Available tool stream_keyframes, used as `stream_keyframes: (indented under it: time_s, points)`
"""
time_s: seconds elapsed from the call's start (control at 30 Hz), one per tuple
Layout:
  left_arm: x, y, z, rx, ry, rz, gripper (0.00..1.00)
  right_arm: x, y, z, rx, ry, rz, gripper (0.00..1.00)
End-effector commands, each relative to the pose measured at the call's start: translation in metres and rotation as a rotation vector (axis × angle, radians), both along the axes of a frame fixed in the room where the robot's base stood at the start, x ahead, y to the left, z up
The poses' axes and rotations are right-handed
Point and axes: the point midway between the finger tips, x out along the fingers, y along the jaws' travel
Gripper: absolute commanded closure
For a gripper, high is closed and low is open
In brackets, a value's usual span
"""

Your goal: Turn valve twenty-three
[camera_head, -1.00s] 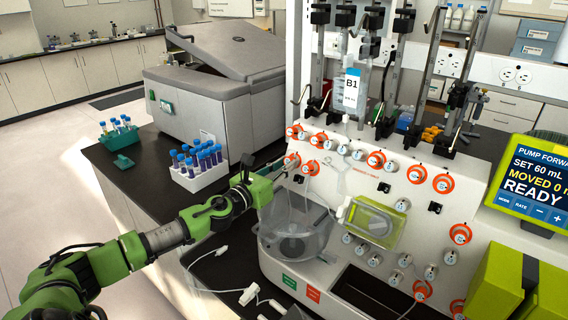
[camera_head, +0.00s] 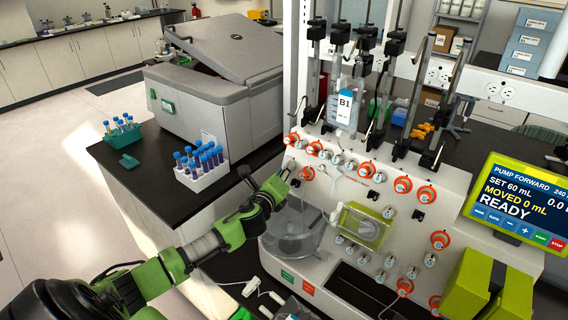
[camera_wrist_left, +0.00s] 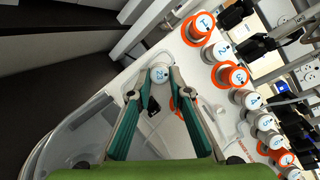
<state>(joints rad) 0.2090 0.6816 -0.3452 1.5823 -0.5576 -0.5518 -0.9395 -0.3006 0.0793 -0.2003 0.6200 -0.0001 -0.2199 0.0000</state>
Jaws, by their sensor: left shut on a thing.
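Valve twenty-three is a small white round knob (camera_wrist_left: 160,75) with a blue number, in the wrist view between my fingertips. In the head view it is at the upper left edge of the white cell processor panel (camera_head: 455,185), partly hidden by the gripper. My left gripper (camera_wrist_left: 158,80) is shut on this knob, one finger on each side. In the head view the left gripper (camera_head: 284,174) reaches the panel edge from the left. The right gripper is not in view.
Orange-ringed valves (camera_wrist_left: 198,28) and plain white ones stand close beside the held knob. A clear round chamber (camera_head: 290,235) is below the gripper. A white rack of blue-capped tubes (camera_head: 203,178) stands to the left, with a lidded grey machine (camera_head: 225,95) behind.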

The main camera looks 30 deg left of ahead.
Motion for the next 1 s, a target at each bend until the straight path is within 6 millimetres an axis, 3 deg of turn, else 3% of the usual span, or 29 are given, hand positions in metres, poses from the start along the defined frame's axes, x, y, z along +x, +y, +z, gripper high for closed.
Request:
stream_keyframes:
  time_s: [0.03, 0.3, 0.6, 1.0]
  points:
    - [0.0, -0.001, 0.006, -0.047, 0.004, 0.02, 1.0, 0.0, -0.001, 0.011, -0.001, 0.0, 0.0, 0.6]
    - [0.002, -0.002, 0.006, -0.268, 0.02, 0.114, 1.0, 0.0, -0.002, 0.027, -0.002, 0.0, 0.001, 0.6]
    - [0.002, -0.002, 0.006, -0.451, 0.034, 0.194, 1.0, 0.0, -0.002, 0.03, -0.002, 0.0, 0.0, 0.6]
    - [0.002, -0.001, 0.006, -0.548, 0.043, 0.235, 1.0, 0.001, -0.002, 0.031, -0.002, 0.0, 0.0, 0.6]
